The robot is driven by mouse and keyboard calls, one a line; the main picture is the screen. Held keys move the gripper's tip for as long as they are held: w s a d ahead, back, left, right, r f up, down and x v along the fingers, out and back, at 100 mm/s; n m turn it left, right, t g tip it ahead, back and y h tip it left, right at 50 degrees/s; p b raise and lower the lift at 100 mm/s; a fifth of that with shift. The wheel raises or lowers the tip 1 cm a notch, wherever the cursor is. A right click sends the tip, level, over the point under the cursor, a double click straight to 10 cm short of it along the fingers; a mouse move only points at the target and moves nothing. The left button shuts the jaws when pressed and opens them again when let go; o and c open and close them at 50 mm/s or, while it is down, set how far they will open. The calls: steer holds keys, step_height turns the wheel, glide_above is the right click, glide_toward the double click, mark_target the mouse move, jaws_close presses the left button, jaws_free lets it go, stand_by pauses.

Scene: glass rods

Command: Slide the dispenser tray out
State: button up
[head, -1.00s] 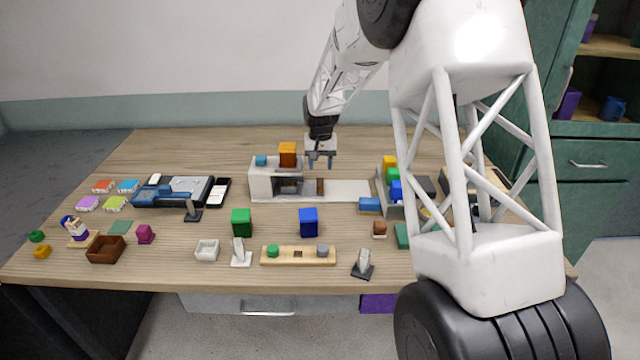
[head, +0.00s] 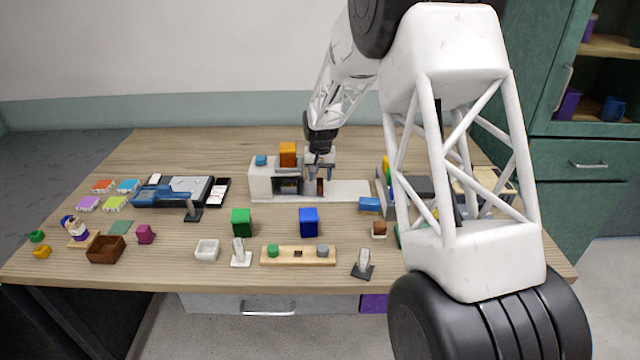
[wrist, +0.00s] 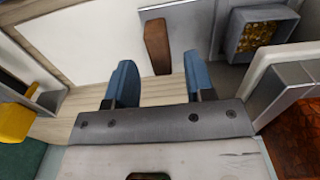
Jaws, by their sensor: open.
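The pale grey dispenser (head: 260,184) stands mid-table, with a dark opening in its front. A brown upright bar (head: 320,187) stands at its right side, beside a flat white panel (head: 350,190); which part is the tray is hard to tell. In the wrist view the brown bar (wrist: 157,46) lies ahead of and between my blue fingers, against a grey surface. A grey-framed opening with yellow grainy content (wrist: 262,30) is to its right. My gripper (head: 320,174) is open and empty, low over the bar; it also shows in the wrist view (wrist: 160,72). Contact is not visible.
A blue piece (head: 369,204) lies by the white panel's right end. Green (head: 241,222) and blue (head: 308,222) cubes stand in front. My arm hides part of the right side.

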mark_target(320, 182)
steer(key=shift+f, duration=1.65)
jaws_close()
